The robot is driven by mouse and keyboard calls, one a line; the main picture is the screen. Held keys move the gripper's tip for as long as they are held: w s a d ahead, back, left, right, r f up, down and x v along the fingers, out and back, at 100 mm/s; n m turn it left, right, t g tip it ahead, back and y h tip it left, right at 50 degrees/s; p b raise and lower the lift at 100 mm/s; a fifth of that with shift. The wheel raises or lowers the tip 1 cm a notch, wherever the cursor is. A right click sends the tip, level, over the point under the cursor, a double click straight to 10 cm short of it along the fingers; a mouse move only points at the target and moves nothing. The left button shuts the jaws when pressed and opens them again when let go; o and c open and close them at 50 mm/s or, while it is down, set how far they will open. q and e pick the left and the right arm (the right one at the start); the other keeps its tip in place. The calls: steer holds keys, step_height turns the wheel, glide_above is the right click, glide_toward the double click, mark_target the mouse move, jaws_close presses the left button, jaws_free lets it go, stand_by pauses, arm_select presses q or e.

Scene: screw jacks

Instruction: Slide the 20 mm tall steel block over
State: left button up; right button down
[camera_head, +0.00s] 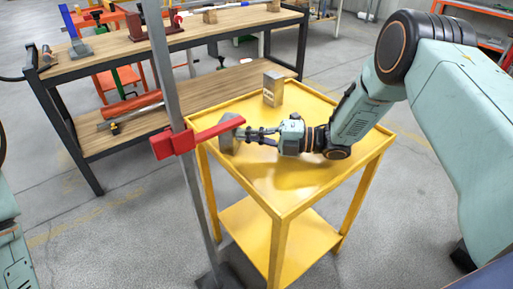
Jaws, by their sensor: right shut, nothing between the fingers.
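A grey metal block (227,142) stands at the left edge of the yellow cart top (310,172), partly hidden by the end of a red bar (218,129). A second, upright block (272,90) with a small dark label stands at the cart's far side; the label is too small to read. I cannot tell the blocks' heights. My right gripper (250,135) is shut and empty, pointing left just above the cart top. Its fingertips are close to the grey block; whether they touch it is not clear. My left gripper is out of view.
The red bar is clamped to a steel post (163,70) standing left of the cart. A wooden workbench (130,47) with tools and a lower shelf stands behind. The cart top's front and right are clear.

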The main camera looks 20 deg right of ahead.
steer(key=w+b, duration=0.1)
steer(key=w, duration=0.1)
steer(key=w+a+b, duration=0.1)
steer(key=w, duration=0.1)
steer(key=w+a+b, duration=0.1)
steer(key=w, duration=0.1)
steer(key=shift+a+f+b, duration=0.15)
steer(key=shift+f+b, duration=0.05)
steer(key=shift+b, duration=0.15)
steer(key=shift+w+a+r, duration=0.1)
steer(key=shift+w+a, duration=0.1)
steer(key=shift+w, duration=0.3)
steer(key=shift+r, duration=0.2)
